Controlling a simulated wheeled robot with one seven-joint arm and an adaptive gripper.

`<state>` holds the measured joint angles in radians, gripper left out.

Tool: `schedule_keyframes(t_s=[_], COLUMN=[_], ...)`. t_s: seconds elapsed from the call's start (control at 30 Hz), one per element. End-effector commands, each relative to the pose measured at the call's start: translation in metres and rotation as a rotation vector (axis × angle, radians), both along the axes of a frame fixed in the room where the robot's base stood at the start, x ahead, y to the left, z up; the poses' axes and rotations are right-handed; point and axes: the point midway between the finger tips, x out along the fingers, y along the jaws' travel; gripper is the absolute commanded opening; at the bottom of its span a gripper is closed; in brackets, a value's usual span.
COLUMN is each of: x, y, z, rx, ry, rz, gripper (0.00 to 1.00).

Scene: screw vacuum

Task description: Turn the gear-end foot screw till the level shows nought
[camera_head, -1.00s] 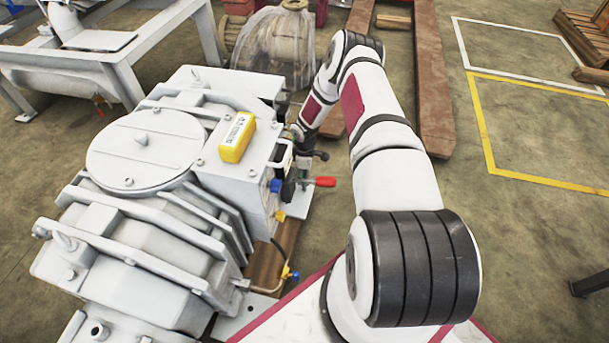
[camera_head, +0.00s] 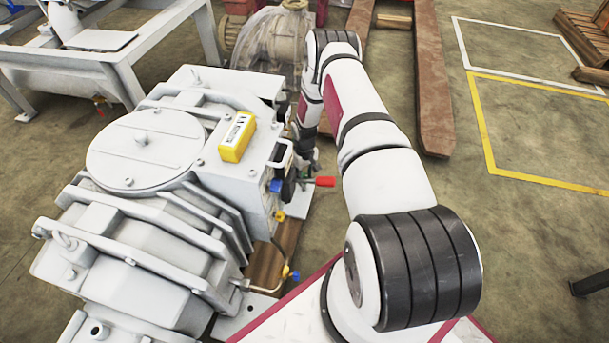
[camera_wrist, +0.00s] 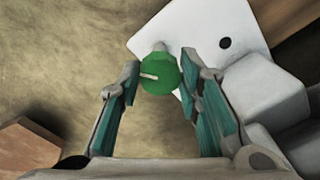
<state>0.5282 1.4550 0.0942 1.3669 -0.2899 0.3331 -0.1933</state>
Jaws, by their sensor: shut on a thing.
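The gear-end foot screw shows in the wrist view as a round green head (camera_wrist: 158,76) with a pale mark across it, beside a white foot plate (camera_wrist: 200,32). My gripper (camera_wrist: 162,80) is shut on the green head, with a teal pad on each side of it. In the head view my gripper is low at the right side of the grey pump (camera_head: 140,230), largely hidden by my arm and the pump's end. The yellow level (camera_head: 236,140) lies on top of the pump. Its display is too small to read.
A red-handled lever (camera_head: 325,181) and a blue part (camera_head: 275,186) stick out close to my wrist. A plastic-wrapped machine (camera_head: 268,45) and rust-coloured beams (camera_head: 430,90) lie beyond. Floor at right is open.

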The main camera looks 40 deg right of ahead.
Motion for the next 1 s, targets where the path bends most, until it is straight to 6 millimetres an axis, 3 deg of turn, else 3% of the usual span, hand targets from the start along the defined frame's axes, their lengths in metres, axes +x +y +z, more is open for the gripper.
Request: schedule_keyframes(t_s=[0.7,0.73,0.8,1.0], x=[0.0004,0.0004,0.0004,0.0002], y=[0.0,0.0,0.0001,0.0001], z=[0.0,0.0,0.0,0.0], rx=[0.0,0.0,0.0,0.0], ry=[-0.001,-0.001,-0.001,0.0], rz=[-0.074,-0.074,-0.074,-0.074], gripper=[0.04,0.36,0.52,0.52])
